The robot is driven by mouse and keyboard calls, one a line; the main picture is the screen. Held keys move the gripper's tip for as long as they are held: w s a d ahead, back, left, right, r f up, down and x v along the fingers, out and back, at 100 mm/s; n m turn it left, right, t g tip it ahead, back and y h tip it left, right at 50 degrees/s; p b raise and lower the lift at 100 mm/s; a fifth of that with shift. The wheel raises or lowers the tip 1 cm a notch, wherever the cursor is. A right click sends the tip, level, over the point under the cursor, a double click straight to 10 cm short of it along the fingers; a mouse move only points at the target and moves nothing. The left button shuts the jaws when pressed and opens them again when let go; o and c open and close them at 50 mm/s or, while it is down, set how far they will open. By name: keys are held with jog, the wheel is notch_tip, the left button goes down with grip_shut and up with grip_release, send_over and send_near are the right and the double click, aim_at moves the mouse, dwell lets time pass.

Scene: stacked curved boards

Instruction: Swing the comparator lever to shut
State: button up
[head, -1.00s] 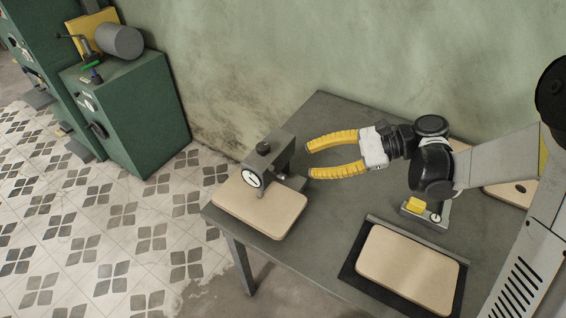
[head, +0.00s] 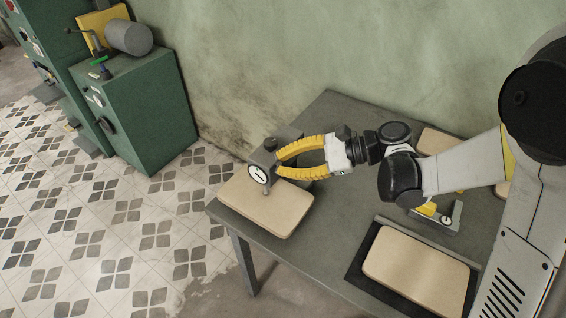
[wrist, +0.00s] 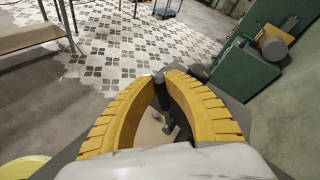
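The comparator (head: 290,133) is a dark grey stand with a round white dial (head: 258,174) and a dark knob on top (head: 270,144). It stands at the table's left end, its probe over a pale curved board (head: 258,208). My gripper (head: 278,162) has its yellow fingers at the comparator, hiding part of its body. The fingertips are apart. In the wrist view a dark upright part (wrist: 161,96) shows between the fingers; I cannot tell whether they touch it. I cannot make out which part is the lever.
Another pale board (head: 418,268) lies on a black mat at the table's front right. A small grey device with a yellow part (head: 427,209) stands beneath my arm. Green cabinets (head: 150,118) stand on the tiled floor at left. The wall is behind the table.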

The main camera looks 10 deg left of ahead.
jog(key=shift+s, duration=0.1)
grip_shut()
jog(key=shift+s+a+f+n+h, duration=0.15)
jog(key=shift+s+f+n+h, duration=0.15)
jog(key=shift+s+n, duration=0.1)
jog(key=o, duration=0.8)
grip_release()
